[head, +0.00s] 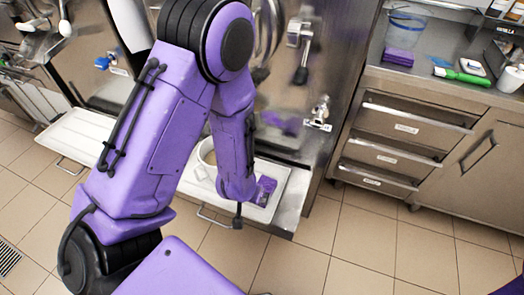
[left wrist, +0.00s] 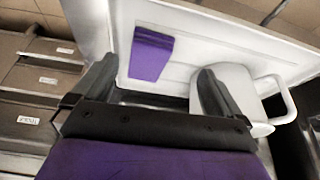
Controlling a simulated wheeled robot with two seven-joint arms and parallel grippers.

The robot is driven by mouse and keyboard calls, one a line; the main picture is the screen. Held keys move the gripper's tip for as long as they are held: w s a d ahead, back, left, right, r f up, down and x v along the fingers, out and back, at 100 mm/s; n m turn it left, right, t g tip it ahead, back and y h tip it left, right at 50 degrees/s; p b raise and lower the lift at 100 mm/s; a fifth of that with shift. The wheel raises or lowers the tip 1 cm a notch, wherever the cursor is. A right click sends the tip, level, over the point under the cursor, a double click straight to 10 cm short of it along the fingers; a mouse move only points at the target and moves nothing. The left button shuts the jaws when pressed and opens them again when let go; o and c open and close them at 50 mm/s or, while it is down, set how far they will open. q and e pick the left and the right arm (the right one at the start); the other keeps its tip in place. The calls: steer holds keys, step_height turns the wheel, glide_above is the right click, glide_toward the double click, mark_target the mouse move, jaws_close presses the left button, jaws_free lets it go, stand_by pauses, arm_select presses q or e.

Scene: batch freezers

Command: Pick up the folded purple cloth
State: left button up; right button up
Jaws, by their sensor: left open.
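A folded purple cloth (left wrist: 150,54) lies flat on a white tray (left wrist: 225,42) in the left wrist view. In the head view the purple cloth (head: 266,188) shows at the right end of the white tray (head: 283,206), beside my purple forearm. My left gripper (left wrist: 155,68) is open, its two dark fingers apart, with the cloth in view between and beyond them. I see no contact with it. In the head view my own arm hides the left gripper. My right gripper is not in view.
A white jug (left wrist: 240,92) with a handle stands on the tray, close by the right finger. Another folded purple item (head: 398,57) lies on the counter at the upper right, near a clear container (head: 406,27) and a green brush (head: 462,77). Drawers (head: 400,155) stand right of the tray.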

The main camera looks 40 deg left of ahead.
arm_select(q)
steer(key=w, duration=0.1)
steer(key=w+r+b, duration=0.1)
steer(key=w+m+b, duration=0.1)
steer(key=shift+w+d+r, duration=0.15)
steer(key=shift+d+r, duration=0.05)
steer(key=shift+d, duration=0.1)
steer(key=shift+w+f+h, duration=0.25)
steer(key=shift+w+h, duration=0.05)
steer(key=x, duration=0.3)
steer(key=b+x, duration=0.1)
steer(key=x, duration=0.5)
steer(key=shift+w+a+b, duration=0.15)
steer(key=shift+a+b, duration=0.15)
steer(key=shift+a, duration=0.05)
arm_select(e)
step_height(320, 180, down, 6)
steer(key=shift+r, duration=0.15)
arm_select(q)
steer(key=c, duration=1)
